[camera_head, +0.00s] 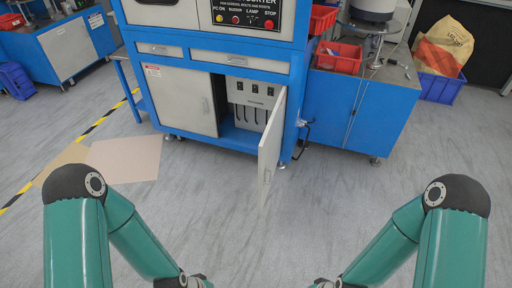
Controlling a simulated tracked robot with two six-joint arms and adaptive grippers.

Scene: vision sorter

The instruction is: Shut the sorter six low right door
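The sorter (218,56) is a blue and white machine at the top middle of the head view. Its low right door (271,148) is a pale panel standing open, swung out toward me from its right side. Behind it the cabinet opening (250,98) shows a white inner unit with black switches and dark cables. The low left door (183,100) is shut. My two green arms rise from the bottom left and bottom right.
Grey floor between my arms and the door is clear. A blue cabinet (372,118) with a red bin (338,57) stands right of the sorter. Cardboard sheets (124,159) lie on the floor at left, near yellow-black tape (88,131).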

